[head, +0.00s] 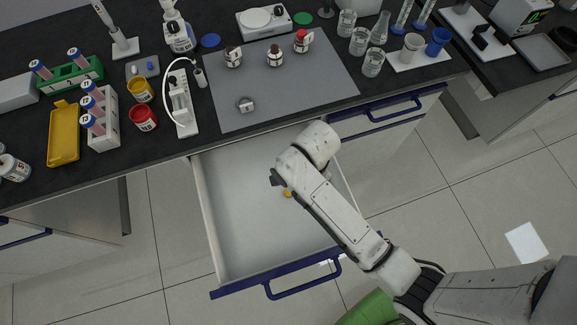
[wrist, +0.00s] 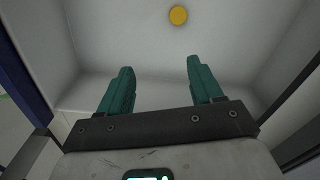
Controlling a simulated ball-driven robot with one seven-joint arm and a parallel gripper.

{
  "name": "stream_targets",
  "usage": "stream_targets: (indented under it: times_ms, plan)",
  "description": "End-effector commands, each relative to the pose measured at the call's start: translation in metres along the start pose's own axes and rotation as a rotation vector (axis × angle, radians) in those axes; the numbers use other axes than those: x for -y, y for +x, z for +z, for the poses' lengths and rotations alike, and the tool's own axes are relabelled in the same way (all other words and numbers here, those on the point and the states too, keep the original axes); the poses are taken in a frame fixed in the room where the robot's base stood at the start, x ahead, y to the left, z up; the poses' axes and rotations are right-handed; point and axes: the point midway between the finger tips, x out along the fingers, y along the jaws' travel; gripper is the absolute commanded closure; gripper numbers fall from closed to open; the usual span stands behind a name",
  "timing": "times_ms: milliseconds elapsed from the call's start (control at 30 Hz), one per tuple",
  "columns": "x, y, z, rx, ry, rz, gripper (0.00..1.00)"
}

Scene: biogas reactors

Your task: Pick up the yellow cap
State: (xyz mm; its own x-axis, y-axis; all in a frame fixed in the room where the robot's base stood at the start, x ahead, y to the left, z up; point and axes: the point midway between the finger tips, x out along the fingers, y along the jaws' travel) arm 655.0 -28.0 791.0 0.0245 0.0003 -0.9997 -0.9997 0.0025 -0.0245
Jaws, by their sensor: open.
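The yellow cap (wrist: 178,15) lies flat on the floor of the open drawer (wrist: 240,50) in the wrist view, ahead of my fingertips and between their lines. In the head view the cap (head: 287,193) shows as a small yellow spot, partly hidden by my arm. My gripper (wrist: 159,70) has two green fingers set wide apart, open and empty. It is apart from the cap. In the head view my gripper is mostly hidden behind the wrist, over the drawer (head: 232,215).
The drawer walls rise around my gripper, with the blue front (head: 277,278) at the near side. The counter (head: 240,140) above holds a grey mat (head: 330,85) with bottles, a yellow tray (head: 64,135) and glassware. The rest of the drawer floor looks empty.

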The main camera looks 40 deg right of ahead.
Motion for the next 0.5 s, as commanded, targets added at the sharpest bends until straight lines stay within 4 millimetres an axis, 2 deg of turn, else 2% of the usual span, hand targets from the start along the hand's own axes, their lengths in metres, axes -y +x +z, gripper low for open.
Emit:
stream_targets:
  times_ms: [33, 200, 333, 500]
  plan:
    - [0.010, 0.004, 0.006, 0.000, 0.092, 0.003, 0.35]
    - [0.032, 0.014, 0.019, -0.003, 0.383, 0.016, 0.35]
    - [0.040, 0.018, 0.025, -0.006, 0.516, 0.022, 0.35]
    - [0.043, 0.028, 0.028, -0.008, 0.575, 0.026, 0.35]
